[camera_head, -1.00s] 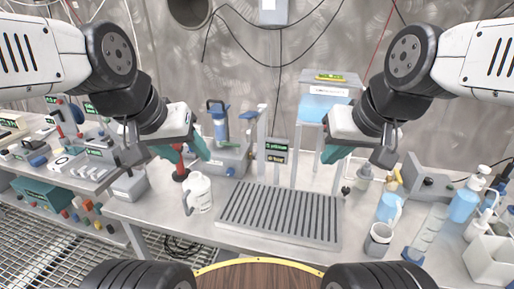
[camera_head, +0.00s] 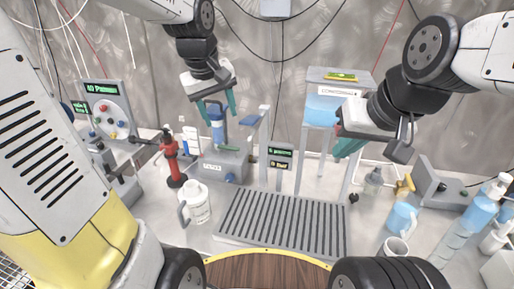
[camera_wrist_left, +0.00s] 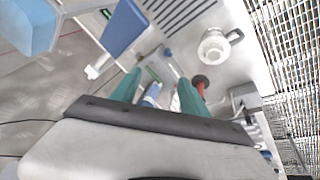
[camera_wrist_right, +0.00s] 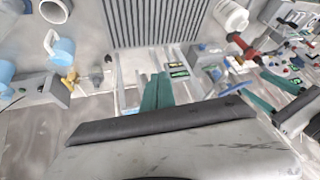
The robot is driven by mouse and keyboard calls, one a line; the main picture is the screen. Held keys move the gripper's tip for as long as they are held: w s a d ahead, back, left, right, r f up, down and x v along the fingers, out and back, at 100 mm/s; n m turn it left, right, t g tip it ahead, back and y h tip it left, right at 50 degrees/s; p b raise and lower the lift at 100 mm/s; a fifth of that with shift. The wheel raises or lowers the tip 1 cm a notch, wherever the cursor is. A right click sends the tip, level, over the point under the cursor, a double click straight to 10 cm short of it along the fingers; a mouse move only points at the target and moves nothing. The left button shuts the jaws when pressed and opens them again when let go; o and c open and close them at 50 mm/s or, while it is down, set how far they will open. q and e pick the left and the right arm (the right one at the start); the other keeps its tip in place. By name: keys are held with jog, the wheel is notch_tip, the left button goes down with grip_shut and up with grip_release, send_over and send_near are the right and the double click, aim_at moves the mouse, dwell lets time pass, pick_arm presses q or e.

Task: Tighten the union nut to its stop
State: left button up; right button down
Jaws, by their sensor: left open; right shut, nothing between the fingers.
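A blue upright fitting (camera_head: 218,132) stands on a grey base (camera_head: 222,165) at the back of the bench. I cannot make out the union nut on it for certain. My left gripper (camera_head: 216,107) is open and points down over this fitting, one finger on each side in the head view. In the left wrist view, a blue-and-white part (camera_wrist_left: 152,95) shows between the open fingers (camera_wrist_left: 160,90), apparently beyond them. My right gripper (camera_head: 347,150) is shut and empty in front of the blue tank (camera_head: 325,110). Its closed fingers show in the right wrist view (camera_wrist_right: 158,90).
A slotted tray (camera_head: 280,225) lies at the bench's front middle. A white jug (camera_head: 197,203) and a red stand (camera_head: 173,160) are left of it. Small signs (camera_head: 281,157) stand behind it. Blue bottles (camera_head: 400,215) and a grey box (camera_head: 437,185) crowd the right side.

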pick_arm(q)
jog(key=w+d+f+n+g, duration=0.1)
jog(key=w+d+f+n, duration=0.1)
jog(key=w+f+n, duration=0.3)
jog(key=w+d+f, duration=0.1)
jog(key=w+f, duration=0.2)
jog(key=w, duration=0.4)
jog(key=n+g, duration=0.2)
jog(key=n, duration=0.3)
send_over(255, 159)
jog(key=shift+y, duration=0.4)
jog(key=f, duration=1.3)
jog(key=shift+a+f, duration=0.1)
jog(key=shift+a, duration=0.3)
jog(key=f, duration=0.5)
jog(key=w+f, duration=0.1)
jog(key=f, duration=0.2)
jog(key=shift+w+d, duration=0.1)
jog(key=shift+d, duration=0.05)
grip_shut()
